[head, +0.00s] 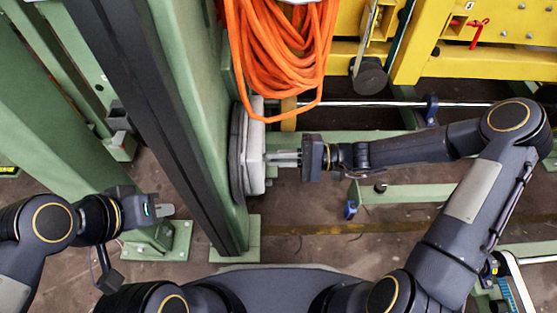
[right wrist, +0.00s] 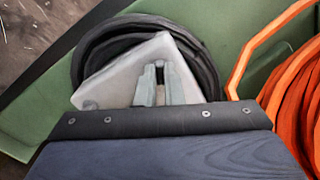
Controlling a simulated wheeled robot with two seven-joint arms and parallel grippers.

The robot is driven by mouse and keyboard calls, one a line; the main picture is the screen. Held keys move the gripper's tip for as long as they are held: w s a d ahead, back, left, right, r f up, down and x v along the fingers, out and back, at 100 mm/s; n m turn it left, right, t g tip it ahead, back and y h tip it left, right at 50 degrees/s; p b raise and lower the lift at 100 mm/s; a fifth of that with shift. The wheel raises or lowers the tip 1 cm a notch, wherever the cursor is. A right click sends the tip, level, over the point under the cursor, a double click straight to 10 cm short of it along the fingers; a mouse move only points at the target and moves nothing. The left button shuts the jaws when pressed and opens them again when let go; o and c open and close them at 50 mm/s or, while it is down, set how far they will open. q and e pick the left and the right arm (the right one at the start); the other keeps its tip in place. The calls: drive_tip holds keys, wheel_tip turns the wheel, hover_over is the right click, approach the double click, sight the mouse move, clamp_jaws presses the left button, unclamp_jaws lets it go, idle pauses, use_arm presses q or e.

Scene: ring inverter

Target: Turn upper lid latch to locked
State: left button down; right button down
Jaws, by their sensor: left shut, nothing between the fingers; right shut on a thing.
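A round device with a black ridged body (right wrist: 92,60) and a pale grey lid (head: 255,150) is mounted on the side of a green post. In the right wrist view the lid (right wrist: 115,83) looks angular and tilted. My right gripper (head: 271,158) reaches the lid face from the right. In the right wrist view its fingers (right wrist: 160,78) are shut on a small part at the lid, taken as the upper lid latch; the fingers mostly hide it, so its angle cannot be told. My left gripper (head: 166,210) is shut and empty, left of the post.
A coil of orange cable (head: 275,50) hangs just above the device, close to my right gripper. The green post (head: 200,130) stands between my two grippers. Yellow framework (head: 430,45) is at the upper right. Green beams (head: 425,192) run low beneath my right arm.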

drive_tip(key=n+b, duration=0.2)
drive_tip(key=n, duration=0.3)
drive_tip(key=shift+f+b, duration=0.15)
drive_tip(key=shift+b, duration=0.25)
idle(0.3)
drive_tip(key=c, duration=1.5)
unclamp_jaws()
drive_tip(key=shift+c, duration=0.2)
drive_tip(key=d+p, duration=0.2)
drive_tip(key=d, duration=0.6)
drive_tip(key=shift+s, duration=0.1)
